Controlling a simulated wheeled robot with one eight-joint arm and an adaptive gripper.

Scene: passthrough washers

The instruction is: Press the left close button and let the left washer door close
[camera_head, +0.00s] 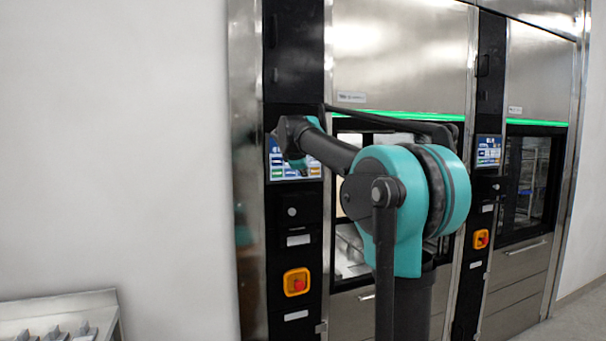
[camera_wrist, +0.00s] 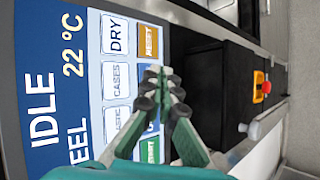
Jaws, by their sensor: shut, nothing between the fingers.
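The left washer's touchscreen (camera_head: 283,172) is on the black column left of its door opening. In the wrist view the screen (camera_wrist: 50,60) fills the left side, turned sideways, reading "IDLE", "22 °C", "DRY", "CASES" and "RESET". My gripper (camera_wrist: 163,88) is shut and empty, its dark-padded fingertips in front of the button rows. They cover part of the labels, and I cannot tell whether they touch the screen. A green button (camera_wrist: 151,150) shows partly behind the fingers; I cannot make out a close button. My arm blocks much of the left washer's doorway (camera_head: 345,262), so the door's state is unclear.
An orange-backed red emergency button (camera_head: 297,282) sits below the screen. The right washer (camera_head: 530,180) has its own screen (camera_head: 488,151) and a dark window. A bare wall is at the left, with a metal table (camera_head: 60,305) at its foot.

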